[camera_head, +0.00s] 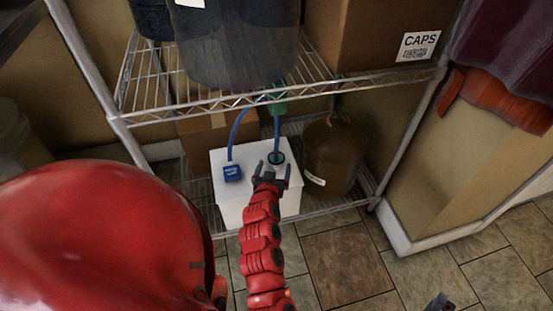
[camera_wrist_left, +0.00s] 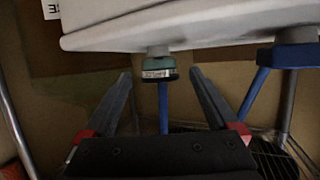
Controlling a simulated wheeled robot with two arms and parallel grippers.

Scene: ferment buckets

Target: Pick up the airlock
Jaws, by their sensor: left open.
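A white bucket (camera_head: 256,212) stands on the lower wire shelf. On its top is a round dark-and-green fitting (camera_head: 276,158) with a blue tube rising from it, which I take for the airlock. In the left wrist view, where the bucket appears upside down, the fitting (camera_wrist_left: 158,66) shows beside the white top. My left gripper (camera_head: 271,169) is open and empty, close in front of the fitting. In the wrist view its fingers lie either side of the tube's line; I see no contact. A small dark tip at the lower right (camera_head: 438,302) looks like my right gripper, mostly out of frame.
A blue block (camera_head: 232,172) sits on the bucket's left, joined to a curved blue tube. A green piece (camera_head: 278,108) is on the tube above. A brown bucket (camera_head: 335,155) stands right. The upper wire shelf (camera_head: 230,103) hangs close overhead.

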